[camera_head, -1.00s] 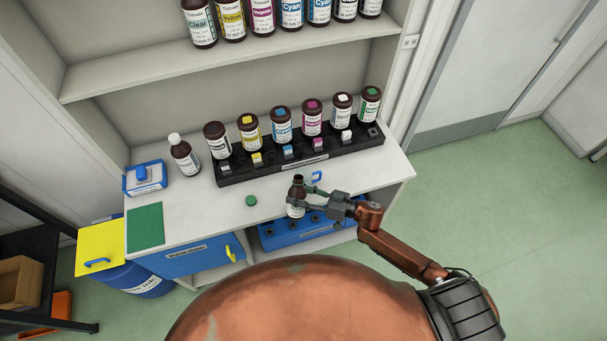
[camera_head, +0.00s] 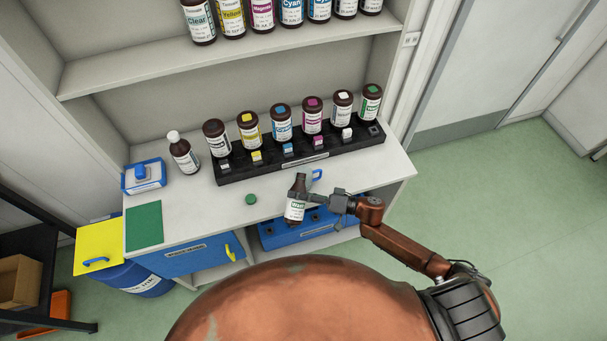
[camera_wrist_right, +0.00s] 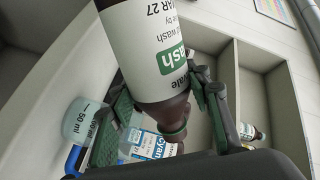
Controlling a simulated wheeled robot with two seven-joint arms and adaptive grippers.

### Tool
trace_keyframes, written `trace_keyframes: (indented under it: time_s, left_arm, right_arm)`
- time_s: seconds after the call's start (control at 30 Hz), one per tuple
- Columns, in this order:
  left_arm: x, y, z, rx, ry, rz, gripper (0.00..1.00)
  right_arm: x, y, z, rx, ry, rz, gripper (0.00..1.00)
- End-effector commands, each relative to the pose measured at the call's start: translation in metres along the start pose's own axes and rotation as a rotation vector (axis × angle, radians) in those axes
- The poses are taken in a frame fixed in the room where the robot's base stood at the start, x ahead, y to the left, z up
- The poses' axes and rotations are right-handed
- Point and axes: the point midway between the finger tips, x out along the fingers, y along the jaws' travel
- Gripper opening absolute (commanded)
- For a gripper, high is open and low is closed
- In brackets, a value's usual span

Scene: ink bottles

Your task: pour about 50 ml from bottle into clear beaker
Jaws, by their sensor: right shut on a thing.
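My right gripper (camera_head: 312,200) is shut on a brown bottle (camera_head: 296,205) with a white and green "Wash" label, above the counter's front edge. The bottle is tilted and its neck is uncapped. In the right wrist view the bottle (camera_wrist_right: 155,60) fills the middle between the fingers. The clear beaker (camera_wrist_right: 82,122) with a 50 ml mark and blue handle shows at the left there, apart from the bottle's neck. In the head view a blue handle (camera_head: 317,175) shows just behind the bottle; the beaker's body is hard to make out. No liquid stream is visible. My left gripper is not in view.
A green cap (camera_head: 251,198) lies on the counter (camera_head: 195,215). A black rack (camera_head: 235,178) with several capped bottles stands behind. A white-capped bottle (camera_head: 183,155) and a blue-white box (camera_head: 143,176) stand left. A blue crate (camera_head: 285,236) sits below the front edge.

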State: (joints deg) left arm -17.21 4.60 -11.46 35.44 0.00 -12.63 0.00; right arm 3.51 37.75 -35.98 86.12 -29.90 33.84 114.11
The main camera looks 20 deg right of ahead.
Motion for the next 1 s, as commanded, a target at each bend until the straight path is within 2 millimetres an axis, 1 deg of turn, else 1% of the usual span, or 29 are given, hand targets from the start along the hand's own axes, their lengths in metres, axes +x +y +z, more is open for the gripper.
trace_keyframes:
  time_s: [0.03, 0.17, 0.37, 0.5, 0.8, 1.0]
  left_arm:
    - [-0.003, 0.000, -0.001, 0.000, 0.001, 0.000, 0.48]
    - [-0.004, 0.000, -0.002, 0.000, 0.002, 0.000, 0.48]
    - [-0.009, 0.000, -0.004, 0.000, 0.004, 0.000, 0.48]
    - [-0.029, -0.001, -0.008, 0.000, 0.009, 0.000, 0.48]
    - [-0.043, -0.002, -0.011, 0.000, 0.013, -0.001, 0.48]
    - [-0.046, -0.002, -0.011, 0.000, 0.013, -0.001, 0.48]
  right_arm:
    - [0.000, -0.005, -0.003, 0.026, -0.002, -0.003, 0.14]
    - [0.000, -0.008, -0.003, 0.110, -0.012, -0.002, 0.14]
    - [-0.001, -0.018, -0.007, 0.235, -0.025, -0.003, 0.14]
    - [-0.002, -0.024, -0.017, 0.306, -0.033, -0.002, 0.14]
    - [-0.002, -0.023, -0.022, 0.395, -0.042, -0.001, 0.14]
    - [-0.001, -0.021, -0.019, 0.426, -0.046, -0.003, 0.14]
